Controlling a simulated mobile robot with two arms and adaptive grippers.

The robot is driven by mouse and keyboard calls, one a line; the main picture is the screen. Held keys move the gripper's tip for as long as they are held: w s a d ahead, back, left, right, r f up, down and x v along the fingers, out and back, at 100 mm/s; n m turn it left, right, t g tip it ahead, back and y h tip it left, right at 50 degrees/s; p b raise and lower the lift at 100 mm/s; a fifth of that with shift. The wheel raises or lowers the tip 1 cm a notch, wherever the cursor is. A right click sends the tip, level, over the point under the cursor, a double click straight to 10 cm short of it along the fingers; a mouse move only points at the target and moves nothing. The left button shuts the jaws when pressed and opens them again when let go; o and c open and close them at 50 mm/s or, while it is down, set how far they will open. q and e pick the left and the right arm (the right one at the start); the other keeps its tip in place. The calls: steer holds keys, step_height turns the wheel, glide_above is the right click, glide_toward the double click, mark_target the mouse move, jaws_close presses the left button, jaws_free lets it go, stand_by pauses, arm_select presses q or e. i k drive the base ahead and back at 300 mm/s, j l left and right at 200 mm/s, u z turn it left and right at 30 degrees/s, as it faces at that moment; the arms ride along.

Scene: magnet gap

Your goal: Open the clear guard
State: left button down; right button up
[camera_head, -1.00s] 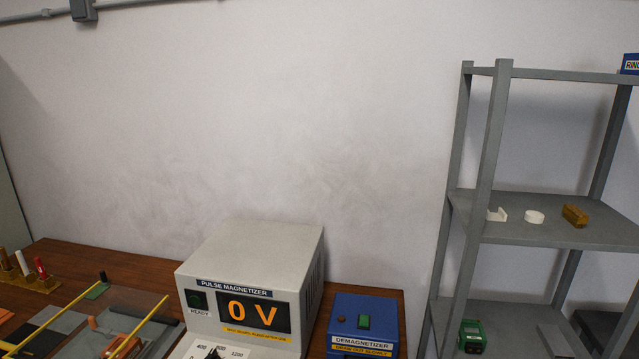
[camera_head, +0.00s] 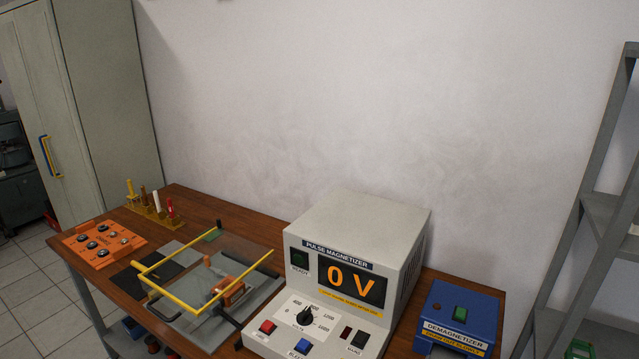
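The clear guard (camera_head: 168,293) is a yellow-edged frame with a see-through panel, on the wooden bench left of the pulse magnetizer. It stands over a grey fixture plate that holds an orange and copper-coloured part (camera_head: 229,288). A dark handle shows at the guard's near left edge. I cannot tell from this angle whether the guard is fully down. Neither of my grippers shows in this view.
The pulse magnetizer (camera_head: 350,240) reads 0 V and stands close right of the guard. A blue demagnetizer (camera_head: 458,318) is further right. An orange tray (camera_head: 104,243) and a tool rack (camera_head: 153,212) lie left and behind. A grey shelf (camera_head: 590,230) stands at the right.

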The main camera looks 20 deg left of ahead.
mark_target(141, 277)
steer(key=u, duration=1.6)
